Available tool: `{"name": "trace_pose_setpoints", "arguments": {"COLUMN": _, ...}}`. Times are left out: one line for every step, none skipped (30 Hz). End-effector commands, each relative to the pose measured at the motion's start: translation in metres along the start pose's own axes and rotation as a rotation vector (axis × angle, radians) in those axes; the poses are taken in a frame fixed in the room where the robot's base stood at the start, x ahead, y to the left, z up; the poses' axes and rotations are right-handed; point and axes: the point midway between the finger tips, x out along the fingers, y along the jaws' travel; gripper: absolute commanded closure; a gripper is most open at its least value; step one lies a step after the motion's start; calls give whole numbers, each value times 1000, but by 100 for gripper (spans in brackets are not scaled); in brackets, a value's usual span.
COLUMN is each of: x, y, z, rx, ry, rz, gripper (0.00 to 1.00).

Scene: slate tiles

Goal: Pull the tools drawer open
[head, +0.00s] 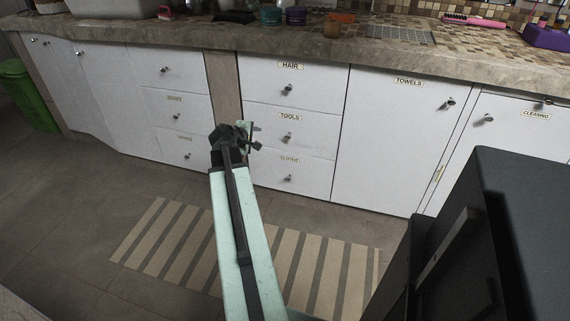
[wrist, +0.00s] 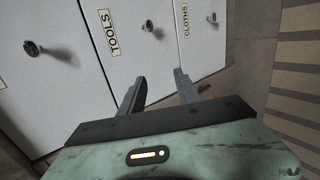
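The tools drawer (head: 312,128) is a white front labelled TOOLS, in the middle of a stack between the HAIR and CLOTHS drawers. It looks flush with its neighbours. Its small metal knob (head: 289,138) is bare. My gripper (head: 255,137) is in front of the cabinet, left of that knob in the head view. In the wrist view, the tools drawer (wrist: 128,62) and its knob (wrist: 148,26) show beyond the fingers. My gripper (wrist: 161,74) is open there, its two fingers apart with nothing between them. The knob is beyond the fingertips.
The hair drawer (head: 312,84) is above and the cloths drawer (head: 312,172) below, both with knobs. A towels door (head: 385,140) stands to the right. A stone counter (head: 290,50) overhangs the fronts. A striped mat (head: 178,240) lies on the floor in front.

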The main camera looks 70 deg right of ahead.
Motion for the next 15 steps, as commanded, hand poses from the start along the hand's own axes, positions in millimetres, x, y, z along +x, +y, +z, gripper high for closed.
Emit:
{"name": "trace_pose_setpoints", "arguments": {"x": 33, "y": -15, "z": 22, "rx": -22, "ry": -27, "rz": 29, "gripper": 61}}
{"name": "trace_pose_setpoints", "arguments": {"x": 41, "y": -13, "z": 32, "rx": -38, "ry": -38, "rz": 45, "gripper": 61}}
{"name": "trace_pose_setpoints", "arguments": {"x": 50, "y": -11, "z": 45, "rx": -55, "ry": -52, "rz": 62, "gripper": 61}}
{"name": "trace_pose_setpoints", "arguments": {"x": 56, "y": -10, "z": 52, "rx": -68, "ry": -60, "rz": 72, "gripper": 61}}
{"name": "trace_pose_setpoints", "arguments": {"x": 59, "y": -8, "z": 58, "rx": -76, "ry": -68, "rz": 79, "gripper": 61}}
{"name": "trace_pose_setpoints", "arguments": {"x": 63, "y": -6, "z": 64, "rx": -86, "ry": -74, "rz": 88, "gripper": 61}}
{"name": "trace_pose_setpoints", "arguments": {"x": 64, "y": -5, "z": 67, "rx": -91, "ry": -77, "rz": 93, "gripper": 61}}
{"name": "trace_pose_setpoints", "arguments": {"x": 65, "y": -4, "z": 69, "rx": -95, "ry": -80, "rz": 95, "gripper": 61}}
{"name": "trace_pose_setpoints", "arguments": {"x": 65, "y": -2, "z": 71, "rx": -98, "ry": -81, "rz": 97, "gripper": 61}}
{"name": "trace_pose_setpoints", "arguments": {"x": 64, "y": -1, "z": 71, "rx": -99, "ry": -81, "rz": 98, "gripper": 61}}
{"name": "trace_pose_setpoints", "arguments": {"x": 64, "y": -1, "z": 71, "rx": -99, "ry": -81, "rz": 98, "gripper": 61}}
{"name": "trace_pose_setpoints", "arguments": {"x": 65, "y": 0, "z": 71, "rx": -99, "ry": -81, "rz": 97, "gripper": 61}}
{"name": "trace_pose_setpoints", "arguments": {"x": 66, "y": -1, "z": 70, "rx": -98, "ry": -81, "rz": 97, "gripper": 61}}
{"name": "trace_pose_setpoints", "arguments": {"x": 68, "y": -1, "z": 70, "rx": -98, "ry": -81, "rz": 97, "gripper": 61}}
{"name": "trace_pose_setpoints", "arguments": {"x": 71, "y": -1, "z": 70, "rx": -98, "ry": -81, "rz": 96, "gripper": 61}}
